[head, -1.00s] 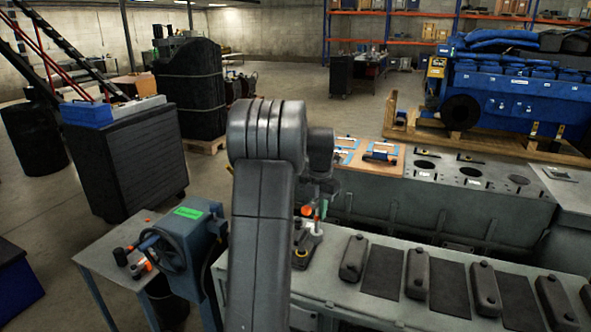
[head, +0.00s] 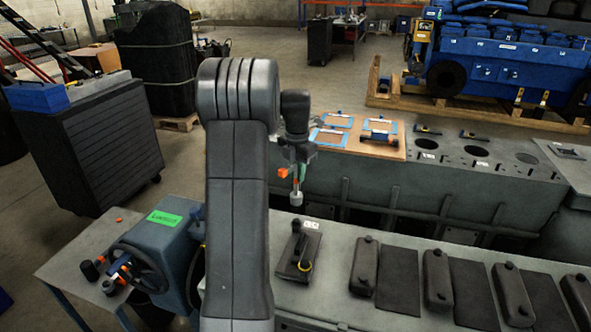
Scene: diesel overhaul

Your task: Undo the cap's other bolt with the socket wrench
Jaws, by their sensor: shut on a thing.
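My gripper (head: 299,160) is partly hidden behind my arm and small in the head view. It is shut on the socket wrench (head: 296,197), whose light grey lower end hangs down and whose orange part sticks out to the left. The wrench is in the air above the near block, apart from the cap. What appears to be the cap (head: 293,262) is a dark piece on the block's left end, with a white label at its far edge and a yellow ring on it. Its bolts are too small to tell apart.
Several dark raised covers (head: 437,278) line the near grey block to the right. Behind it, a long bench carries a wooden board (head: 360,143) with blue-framed parts. A handwheel machine (head: 160,245) and a small table (head: 82,258) stand at left.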

